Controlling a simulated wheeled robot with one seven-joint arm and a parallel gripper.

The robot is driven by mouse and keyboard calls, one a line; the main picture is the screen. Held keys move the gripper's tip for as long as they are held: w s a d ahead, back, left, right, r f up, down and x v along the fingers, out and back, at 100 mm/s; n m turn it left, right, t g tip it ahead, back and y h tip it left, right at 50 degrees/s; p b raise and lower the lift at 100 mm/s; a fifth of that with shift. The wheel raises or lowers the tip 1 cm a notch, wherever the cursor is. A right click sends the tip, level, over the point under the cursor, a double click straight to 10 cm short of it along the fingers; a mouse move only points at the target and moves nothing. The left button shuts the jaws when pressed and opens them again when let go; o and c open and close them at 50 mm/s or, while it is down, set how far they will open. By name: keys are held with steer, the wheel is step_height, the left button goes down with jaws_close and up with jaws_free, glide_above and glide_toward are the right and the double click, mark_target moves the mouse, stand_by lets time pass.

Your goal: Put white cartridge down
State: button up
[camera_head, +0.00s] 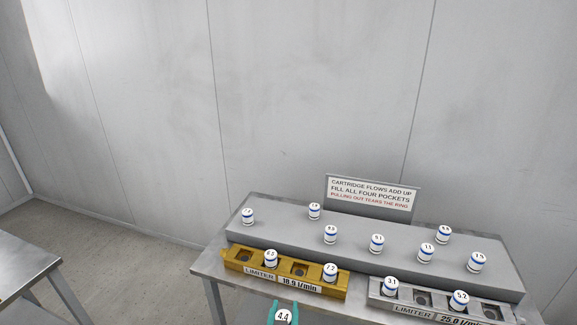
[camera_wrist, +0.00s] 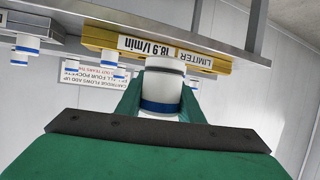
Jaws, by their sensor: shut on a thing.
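My gripper (camera_head: 283,314) is at the bottom edge of the head view, in front of the table. It is shut on a white cartridge (camera_head: 284,317) with 4.4 on its top. In the wrist view the held cartridge (camera_wrist: 161,92) shows white with a blue band between the green fingers. The gold limiter block (camera_head: 316,277), labelled 18.9 l/min, lies beyond it, with cartridges 6.0 (camera_head: 271,258) and 7.2 (camera_head: 330,272) in two pockets and open pockets between and beside them. The grey limiter block (camera_head: 402,300), labelled 25.0 l/min, holds cartridges 3.1 (camera_head: 391,287) and 5.2 (camera_head: 459,300).
A raised grey shelf (camera_head: 290,237) behind the blocks carries several loose white cartridges. A sign (camera_head: 371,195) about filling all four pockets stands at the back. Another table (camera_head: 22,266) is at the left, with open floor between.

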steer(key=s+f, duration=0.4)
steer(key=f, duration=0.9)
steer(key=s+f+y, duration=0.1)
steer(key=s+f, duration=0.3)
steer(key=f, duration=1)
steer(key=shift+s+d+n, duration=0.2)
steer(key=shift+d+n, duration=0.1)
steer(key=shift+d, duration=0.1)
